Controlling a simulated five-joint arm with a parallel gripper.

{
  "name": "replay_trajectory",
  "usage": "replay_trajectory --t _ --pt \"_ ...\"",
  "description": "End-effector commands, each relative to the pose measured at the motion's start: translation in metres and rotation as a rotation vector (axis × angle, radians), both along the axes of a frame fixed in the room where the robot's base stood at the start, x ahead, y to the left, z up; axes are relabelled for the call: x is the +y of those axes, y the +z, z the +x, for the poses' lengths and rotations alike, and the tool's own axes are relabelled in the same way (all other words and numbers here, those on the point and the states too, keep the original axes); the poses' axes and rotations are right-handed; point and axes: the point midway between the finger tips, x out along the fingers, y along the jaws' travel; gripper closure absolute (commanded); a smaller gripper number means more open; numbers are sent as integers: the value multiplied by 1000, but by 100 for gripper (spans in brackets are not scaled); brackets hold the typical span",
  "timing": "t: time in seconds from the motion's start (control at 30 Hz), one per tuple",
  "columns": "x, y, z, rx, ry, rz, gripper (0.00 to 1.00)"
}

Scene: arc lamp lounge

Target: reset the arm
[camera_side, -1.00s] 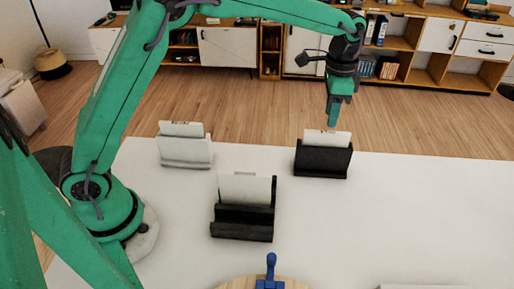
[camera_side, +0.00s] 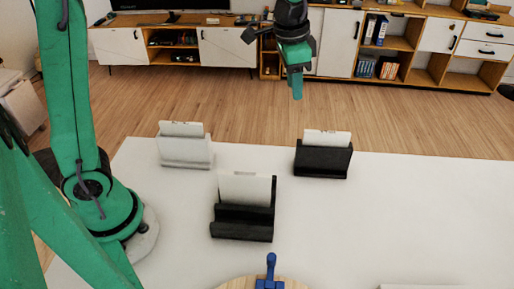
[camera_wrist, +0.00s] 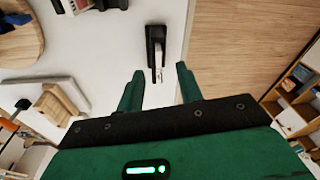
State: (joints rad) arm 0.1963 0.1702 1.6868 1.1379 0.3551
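My gripper (camera_side: 297,94) is raised beyond the table's far edge in the side view, above and left of the right black holder, touching nothing. In the wrist view its two green fingers (camera_wrist: 160,70) stand apart with nothing held between them. A black holder (camera_wrist: 156,34) on the table shows beyond the gap between the fingers.
The white table (camera_side: 400,220) bears a white holder (camera_side: 186,153), a front black holder (camera_side: 242,222) and a right black holder (camera_side: 322,163), each with a white card. A round wooden board (camera_side: 232,284) with a blue object (camera_side: 270,270) is at the front. Shelves line the back.

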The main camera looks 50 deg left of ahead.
Motion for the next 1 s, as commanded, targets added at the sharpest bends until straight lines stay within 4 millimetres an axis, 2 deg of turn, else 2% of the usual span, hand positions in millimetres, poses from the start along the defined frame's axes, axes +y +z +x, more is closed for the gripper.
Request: replay_trajectory --t 0.2,0.5,0.73,1.0 --pt "24 20 -41 -65 101 -23 64" --pt "50 31 -98 -145 236 -57 64" --pt "66 28 -141 -209 336 -85 64" --pt "80 14 -188 -281 452 -120 64"
